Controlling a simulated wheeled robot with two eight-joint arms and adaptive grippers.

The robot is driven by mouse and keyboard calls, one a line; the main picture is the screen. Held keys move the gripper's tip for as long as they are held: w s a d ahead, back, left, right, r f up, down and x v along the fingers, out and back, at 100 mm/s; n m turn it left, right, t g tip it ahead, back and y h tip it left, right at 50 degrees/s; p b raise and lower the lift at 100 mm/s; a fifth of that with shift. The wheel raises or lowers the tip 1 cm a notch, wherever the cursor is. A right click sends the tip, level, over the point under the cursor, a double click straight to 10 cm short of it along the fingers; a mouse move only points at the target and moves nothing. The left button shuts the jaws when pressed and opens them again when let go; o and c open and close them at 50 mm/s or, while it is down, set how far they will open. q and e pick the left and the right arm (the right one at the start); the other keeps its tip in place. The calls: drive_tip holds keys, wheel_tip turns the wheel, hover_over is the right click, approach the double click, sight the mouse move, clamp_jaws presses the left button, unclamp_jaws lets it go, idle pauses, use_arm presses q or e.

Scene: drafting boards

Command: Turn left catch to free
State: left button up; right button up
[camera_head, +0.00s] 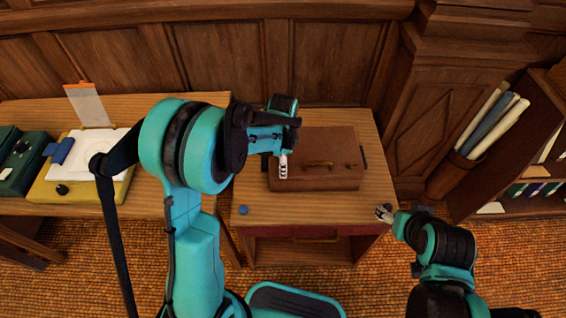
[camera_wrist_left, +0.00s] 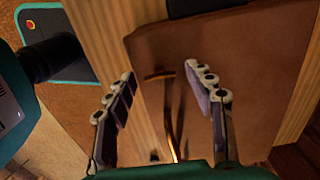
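A brown case (camera_head: 335,180) with a brass-coloured handle (camera_head: 318,163) lies on a small wooden table (camera_head: 280,212). My left gripper (camera_head: 283,168) is over the left part of the case and hides that part in the head view. In the left wrist view my left gripper (camera_wrist_left: 161,82) is open, its fingers apart. A small T-shaped brown piece (camera_wrist_left: 158,75), which looks like the left catch, shows between the fingers, with no clear contact. The case surface (camera_wrist_left: 255,75) is behind. My right gripper (camera_head: 384,213) is off the table's right front corner, holding nothing visible; its opening is too small to tell.
A small blue object (camera_head: 243,209) lies at the table's front left. A side desk (camera_head: 150,200) at left bears a yellow box (camera_head: 60,190) with papers and a dark green box (camera_head: 22,165). Rolled papers (camera_head: 490,125) and a bookshelf (camera_head: 500,160) stand at right.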

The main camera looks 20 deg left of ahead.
use_arm(q)
wheel_tip(320, 180, up, 12)
idle(0.6)
idle(0.5)
drive_tip(key=s+a+r+n+t, duration=0.1)
drive_tip(key=s+n+t, duration=0.2)
drive_tip(key=s+n, duration=0.4)
drive_tip(key=s+a+r+n+t, duration=0.1)
drive_tip(key=s+n+t, duration=0.3)
drive_tip(key=s+n, duration=0.3)
drive_tip(key=s, duration=0.3)
drive_tip(key=shift+s+a+r+n, duration=0.2)
drive_tip(key=shift+a+r+n, duration=0.05)
drive_tip(key=shift+r+n, duration=0.15)
idle(1.8)
